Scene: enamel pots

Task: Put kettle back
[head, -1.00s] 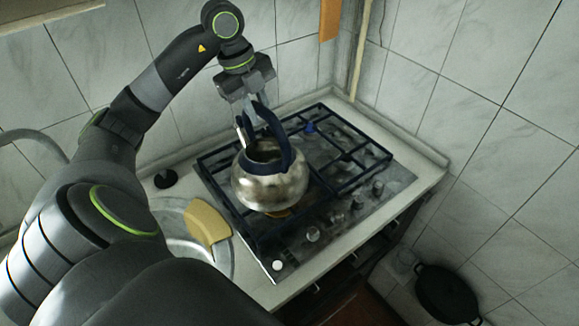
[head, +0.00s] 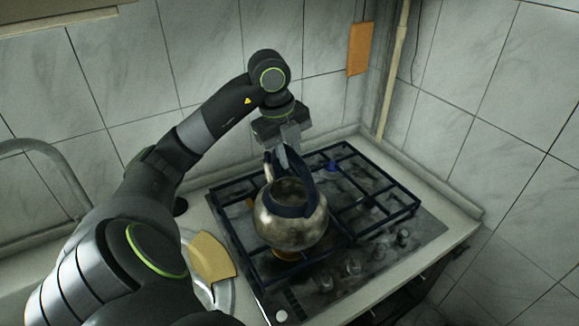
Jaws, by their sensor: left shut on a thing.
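A worn metal kettle (head: 290,228) with a dark blue handle is over the front left part of the gas stove (head: 385,238). It looks upright, and its lidless top opening faces up. I cannot tell whether its base rests on the grate or is slightly above it. My left gripper (head: 284,155) comes down from above and is shut on the kettle's handle. The fingertips are partly hidden by the handle. My right gripper is not in view.
A yellow sponge or cloth (head: 211,257) lies at the sink's edge left of the stove. A faucet (head: 40,148) stands at the far left. Tiled walls close in behind and to the right. The right grates (head: 385,200) are clear.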

